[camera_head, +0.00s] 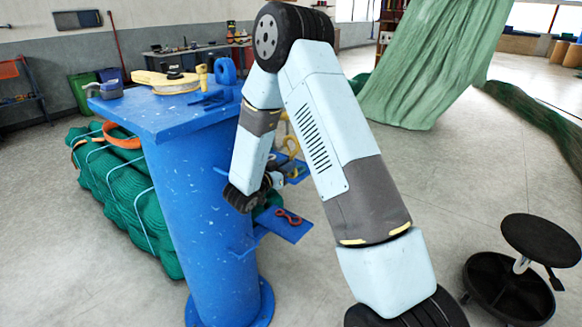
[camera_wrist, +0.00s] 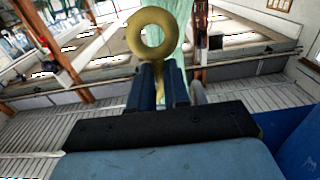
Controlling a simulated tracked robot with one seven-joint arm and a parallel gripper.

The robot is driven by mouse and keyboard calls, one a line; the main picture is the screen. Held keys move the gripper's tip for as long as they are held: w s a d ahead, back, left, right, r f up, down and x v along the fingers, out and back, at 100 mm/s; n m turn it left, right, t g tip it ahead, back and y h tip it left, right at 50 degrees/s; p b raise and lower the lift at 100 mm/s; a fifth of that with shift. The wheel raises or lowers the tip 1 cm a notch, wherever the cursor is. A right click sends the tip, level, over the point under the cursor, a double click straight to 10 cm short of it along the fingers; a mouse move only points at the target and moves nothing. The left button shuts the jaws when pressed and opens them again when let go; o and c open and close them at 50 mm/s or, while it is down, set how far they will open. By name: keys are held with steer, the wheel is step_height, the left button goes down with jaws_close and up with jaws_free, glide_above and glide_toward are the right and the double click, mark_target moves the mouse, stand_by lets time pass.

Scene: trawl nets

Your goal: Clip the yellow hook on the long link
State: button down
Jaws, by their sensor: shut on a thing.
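The yellow hook (camera_head: 291,146) shows in the head view beside the blue column, partly behind my arm. In the head view my gripper (camera_head: 279,172) is low beside the column's right side, near a small blue shelf. I cannot pick out the long link for certain in either view.
A blue column with a flat top (camera_head: 165,112) stands left of my arm, carrying a yellow tool (camera_head: 165,82) and a blue ring-shaped part (camera_head: 226,71). A red hook (camera_head: 288,216) lies on a lower blue shelf (camera_head: 290,231). A black stool (camera_head: 541,238) stands at right.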

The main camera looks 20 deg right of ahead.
steer(key=shift+w+a, duration=0.5)
steer(key=shift+w, duration=0.15)
steer(key=shift+w+a, duration=0.15)
steer(key=shift+w, duration=0.05)
stand_by(0.3)
steer(key=shift+s, duration=0.1)
stand_by(0.7)
